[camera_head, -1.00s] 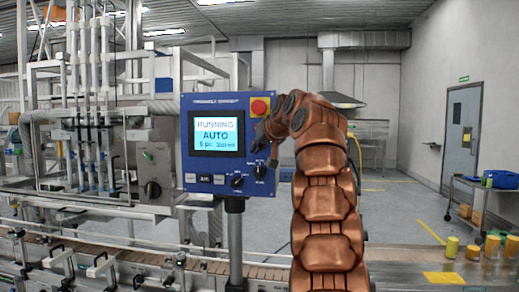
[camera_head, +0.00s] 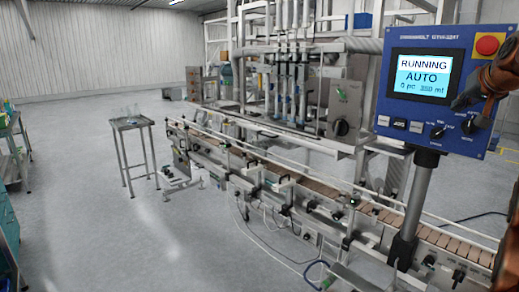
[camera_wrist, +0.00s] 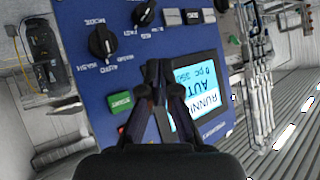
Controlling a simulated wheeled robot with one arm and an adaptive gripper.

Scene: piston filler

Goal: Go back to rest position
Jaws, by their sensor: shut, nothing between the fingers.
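The blue control panel (camera_head: 447,65) stands on a grey post at the right of the head view. Its screen (camera_head: 422,75) reads RUNNING, AUTO, 0 pc, 350 ml. My gripper (camera_head: 460,100) is in front of the panel's right side, with my copper arm at the picture's right edge. In the wrist view the panel appears turned over, and my gripper's dark fingers (camera_wrist: 154,72) are together and empty, between the screen and a black knob (camera_wrist: 103,41). I cannot tell the gap between fingertips and panel. A green button (camera_wrist: 120,102) shows left of the fingers.
The conveyor (camera_head: 330,195) of the filling machine runs from the middle to the lower right, with cables hanging below it. A small metal table (camera_head: 131,124) stands left of it. Grey floor on the left is largely clear.

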